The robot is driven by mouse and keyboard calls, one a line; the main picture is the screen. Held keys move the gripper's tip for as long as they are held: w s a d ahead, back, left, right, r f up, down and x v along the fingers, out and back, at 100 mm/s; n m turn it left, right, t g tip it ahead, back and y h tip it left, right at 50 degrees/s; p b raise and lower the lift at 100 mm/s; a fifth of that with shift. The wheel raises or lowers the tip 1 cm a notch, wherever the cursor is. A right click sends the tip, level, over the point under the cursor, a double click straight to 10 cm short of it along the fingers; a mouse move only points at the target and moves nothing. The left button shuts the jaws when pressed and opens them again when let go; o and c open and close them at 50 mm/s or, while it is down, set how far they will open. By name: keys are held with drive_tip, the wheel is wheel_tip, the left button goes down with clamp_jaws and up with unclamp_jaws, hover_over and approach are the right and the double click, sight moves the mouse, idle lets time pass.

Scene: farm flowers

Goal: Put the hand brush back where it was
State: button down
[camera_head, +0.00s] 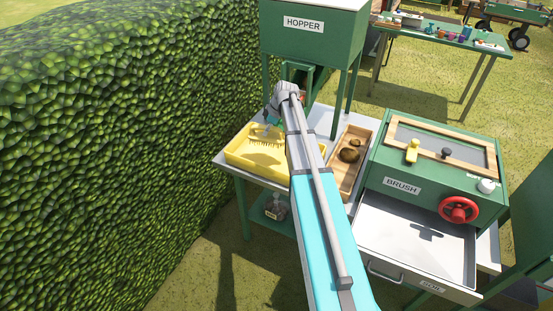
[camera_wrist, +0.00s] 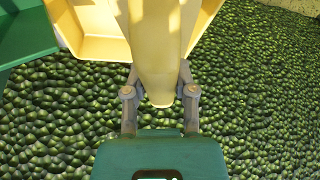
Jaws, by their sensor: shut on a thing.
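The hand brush (camera_head: 266,138) is yellow with a row of bristles. It hangs over the yellow tray (camera_head: 238,158) on the bench, left of my arm. My gripper (camera_head: 273,117) is shut on its handle. In the wrist view the pale yellow handle (camera_wrist: 157,50) passes between the two fingers of my gripper (camera_wrist: 158,78), with the end of the handle towards me. I cannot tell whether the bristles touch the tray. The fingertips are partly hidden behind the handle.
A green hopper (camera_head: 305,45) stands behind my gripper. Right of my arm are a wooden tray (camera_head: 362,133) with brown lumps and a green box labelled BRUSH (camera_head: 400,187) with a red wheel (camera_head: 458,210). An open, empty-looking drawer (camera_head: 405,238) juts out below. A hedge (camera_head: 110,130) fills the left.

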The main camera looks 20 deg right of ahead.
sight(277, 136)
drive_tip(key=s+r+m+p, duration=0.2)
drive_tip(key=s+m, duration=0.1)
drive_tip(key=s, duration=1)
drive_tip(key=shift+s+r+t+h, duration=0.25)
drive_tip(key=shift+r+t+h, duration=0.15)
drive_tip(key=w+f+b, duration=0.1)
drive_tip(key=w, duration=0.2)
drive_tip(key=w+d+f+b, duration=0.1)
drive_tip(key=w, duration=0.2)
drive_tip(key=w+d+f+b, duration=0.1)
drive_tip(key=w+f, duration=0.1)
drive_tip(key=shift+w+d+f+b, duration=0.1)
drive_tip(key=shift+w+b, duration=0.25)
drive_tip(key=shift+w, duration=0.05)
drive_tip(key=w+f+b, duration=0.2)
drive_tip(key=f+b, duration=0.1)
drive_tip(key=w+d+f+b, duration=0.1)
drive_tip(key=w+f, duration=0.1)
drive_tip(key=shift+b, duration=0.4)
drive_tip(key=shift+a+r, duration=0.1)
drive_tip(key=shift+w, duration=0.1)
drive_tip(key=shift+w+f+b, duration=0.3)
drive_tip(key=shift+f+b, duration=0.2)
drive_tip(key=shift+f, duration=0.05)
drive_tip(key=shift+f+b, duration=1.5)
